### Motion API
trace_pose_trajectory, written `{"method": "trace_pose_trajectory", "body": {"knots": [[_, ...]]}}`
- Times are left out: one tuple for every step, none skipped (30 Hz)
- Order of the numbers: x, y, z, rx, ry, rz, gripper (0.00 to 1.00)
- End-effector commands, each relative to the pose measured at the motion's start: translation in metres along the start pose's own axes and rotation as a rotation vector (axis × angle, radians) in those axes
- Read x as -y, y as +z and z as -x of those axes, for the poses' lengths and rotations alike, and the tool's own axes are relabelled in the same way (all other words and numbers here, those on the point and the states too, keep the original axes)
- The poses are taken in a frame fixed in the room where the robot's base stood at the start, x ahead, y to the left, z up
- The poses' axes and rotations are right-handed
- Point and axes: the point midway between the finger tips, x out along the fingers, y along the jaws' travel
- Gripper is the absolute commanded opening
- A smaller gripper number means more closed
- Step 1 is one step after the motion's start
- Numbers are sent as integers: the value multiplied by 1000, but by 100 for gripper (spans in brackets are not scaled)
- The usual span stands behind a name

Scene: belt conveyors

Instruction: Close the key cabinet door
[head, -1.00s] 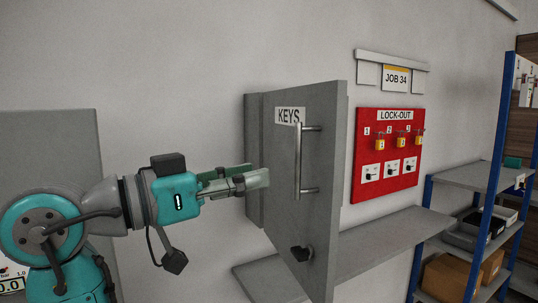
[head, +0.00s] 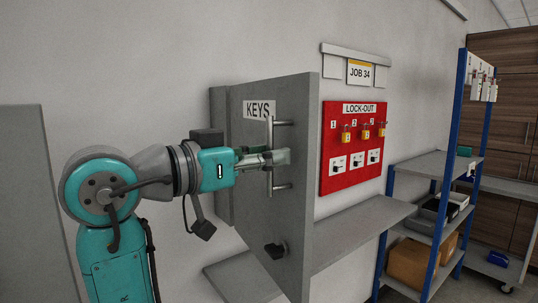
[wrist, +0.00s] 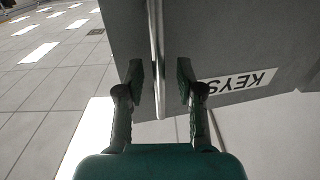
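The grey key cabinet door (head: 297,220) stands open, swung out from the cabinet body (head: 220,160) on the wall. Its outer face carries a KEYS label (head: 259,109), a vertical bar handle (head: 270,187) and a dark knob (head: 275,250) lower down. My gripper (head: 281,157) is at the handle's mid-height. In the wrist view the handle (wrist: 155,45) runs between the two spread fingers of my gripper (wrist: 160,85), with a gap on each side. The KEYS label shows upside down there (wrist: 237,82). The cabinet's inside is hidden.
A grey wall shelf (head: 365,228) runs below and behind the door. A red LOCK-OUT board (head: 340,183) with padlocks hangs to the right. Blue-posted shelving (head: 460,120) with bins and boxes stands farther right. Open floor (wrist: 40,100) shows in the wrist view.

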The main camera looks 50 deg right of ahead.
Motion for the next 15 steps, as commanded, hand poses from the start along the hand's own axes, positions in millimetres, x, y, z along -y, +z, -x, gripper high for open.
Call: {"method": "trace_pose_trajectory", "body": {"knots": [[0, 0, -3, 0, 2, 0, 37], [0, 0, -4, 0, 2, 0, 37], [0, 0, -5, 0, 1, 0, 37], [0, 0, -6, 0, 1, 0, 37], [0, 0, -6, 0, 0, 0, 37], [0, 0, -6, 0, 0, 0, 37], [0, 0, -6, 0, 0, 0, 37], [0, 0, -6, 0, 0, 0, 37], [0, 0, -6, 0, 0, 0, 37], [0, 0, -6, -1, 0, 0, 37], [0, 0, -6, 0, 0, 0, 37], [0, 0, -6, 0, 0, 0, 29], [0, 0, -6, 0, 0, 0, 22], [0, 0, -6, 0, 0, 0, 14], [0, 0, -6, 0, 0, 0, 4]]}}
